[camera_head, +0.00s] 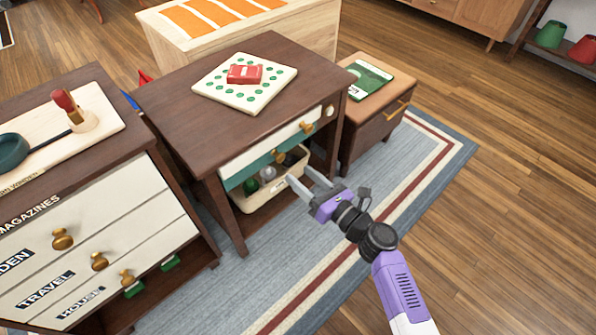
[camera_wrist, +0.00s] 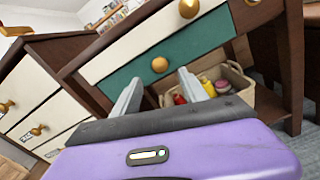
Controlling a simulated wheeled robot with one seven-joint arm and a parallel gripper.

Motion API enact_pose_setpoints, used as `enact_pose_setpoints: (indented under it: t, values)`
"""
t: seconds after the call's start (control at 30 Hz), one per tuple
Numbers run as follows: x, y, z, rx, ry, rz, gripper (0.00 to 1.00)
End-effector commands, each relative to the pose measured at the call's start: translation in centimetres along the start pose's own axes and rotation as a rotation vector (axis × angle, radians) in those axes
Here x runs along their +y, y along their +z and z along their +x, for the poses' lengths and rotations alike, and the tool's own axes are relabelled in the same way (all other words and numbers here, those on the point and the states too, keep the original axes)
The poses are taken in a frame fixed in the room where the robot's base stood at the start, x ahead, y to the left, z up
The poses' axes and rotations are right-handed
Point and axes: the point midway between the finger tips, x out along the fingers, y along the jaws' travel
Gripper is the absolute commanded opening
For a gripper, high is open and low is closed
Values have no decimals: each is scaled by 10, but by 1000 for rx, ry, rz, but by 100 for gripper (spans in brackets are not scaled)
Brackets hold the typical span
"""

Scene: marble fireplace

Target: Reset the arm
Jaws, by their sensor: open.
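My gripper (camera_head: 305,186) is open and empty in the head view, at the end of my purple and white arm. It hovers in front of the dark wooden side table (camera_head: 178,99), near its open lower shelf. In the wrist view my gripper (camera_wrist: 160,90) shows two grey fingers spread apart, with the table's teal drawer (camera_wrist: 146,73) and its brass knob beyond them. Nothing is between the fingers. Whether a fingertip touches the table or the basket cannot be told.
A cream basket (camera_head: 262,196) with several bottles sits on the lower shelf. A red box (camera_head: 244,74) lies on a dotted board on top. A labelled drawer cabinet (camera_head: 140,201) stands left, a small brown cabinet (camera_head: 368,134) right. The wooden floor (camera_head: 500,210) at right is clear.

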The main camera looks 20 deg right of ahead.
Motion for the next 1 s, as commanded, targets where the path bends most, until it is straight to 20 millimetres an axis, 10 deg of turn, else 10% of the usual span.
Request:
enact_pose_setpoints:
  t: [0.57, 0.77, 1.0]
  values:
    - [-2, 0, 0, 1, -7, -54, 51]
    - [-18, 9, 1, 54, -90, -519, 51]
    - [-22, 2, -64, 260, -177, -1370, 51]
